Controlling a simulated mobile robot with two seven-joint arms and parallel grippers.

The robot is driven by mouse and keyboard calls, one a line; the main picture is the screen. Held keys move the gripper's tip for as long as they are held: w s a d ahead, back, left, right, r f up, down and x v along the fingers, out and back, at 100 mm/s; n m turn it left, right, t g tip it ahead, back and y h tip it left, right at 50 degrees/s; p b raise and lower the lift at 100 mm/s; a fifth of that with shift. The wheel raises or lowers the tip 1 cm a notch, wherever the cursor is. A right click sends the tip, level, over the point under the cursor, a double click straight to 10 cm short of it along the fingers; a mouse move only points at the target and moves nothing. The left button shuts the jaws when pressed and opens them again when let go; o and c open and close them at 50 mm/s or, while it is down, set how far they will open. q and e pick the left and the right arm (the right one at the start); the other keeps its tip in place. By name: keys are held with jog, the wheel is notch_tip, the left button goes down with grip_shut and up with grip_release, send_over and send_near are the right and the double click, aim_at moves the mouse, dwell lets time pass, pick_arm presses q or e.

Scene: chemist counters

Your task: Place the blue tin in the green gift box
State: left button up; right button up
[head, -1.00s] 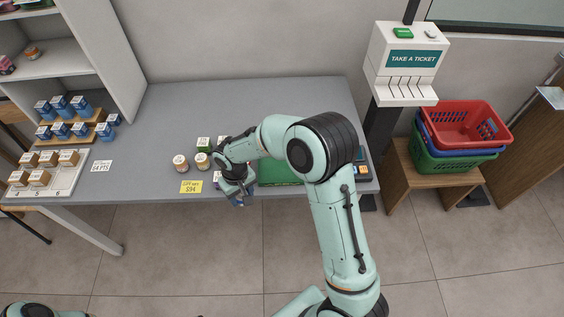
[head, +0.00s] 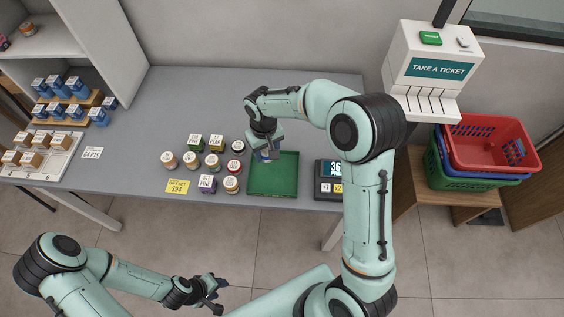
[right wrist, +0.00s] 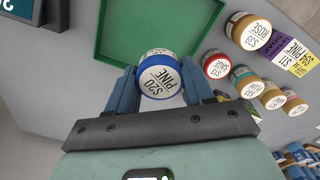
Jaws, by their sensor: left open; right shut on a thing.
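The blue tin (right wrist: 160,75), with a white lid label reading S20 PINE, is between the fingers of my right gripper (right wrist: 160,92), which is shut on it. In the head view my right gripper (head: 264,154) holds it at the back edge of the green gift box (head: 284,186), and the tin is mostly hidden there. The box is an open, shallow green tray on the grey counter, empty where it shows; it also shows in the right wrist view (right wrist: 125,30). Whether the tin touches it I cannot tell. My left gripper (head: 214,294) is open and empty, in front of the counter.
Several labelled tins (head: 212,161) stand just left of the box. A till display (head: 329,180) is right of it. A yellow price card (head: 178,186) lies at the counter's front. A ticket machine (head: 436,68) and stacked baskets (head: 486,148) stand at right.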

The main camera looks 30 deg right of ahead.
jog(key=shift+w+d+f+b, duration=0.2)
jog(key=shift+d+f+b, duration=0.3)
jog(key=shift+f+b, duration=0.1)
jog(key=shift+w+d+f+b, duration=0.2)
jog(key=shift+d+f+b, duration=0.25)
jog(key=shift+b, duration=0.15)
jog(key=d+r+n+b, duration=0.1)
jog(key=d+r+b, duration=0.35)
jog(key=r, duration=0.75)
jog(key=b, duration=0.3)
send_over(286, 165)
notch_tip(286, 165, down, 14)
pick_arm(q)
jog(key=s+f, duration=0.4)
jog(key=f, duration=0.3)
jog(key=s+f+g, duration=0.1)
jog(key=s+f, duration=0.4)
jog(key=f, duration=0.2)
jog(key=shift+a+f, duration=0.35)
jog(key=shift+f, duration=0.05)
pick_arm(e)
jog(key=shift+f, duration=2.45)
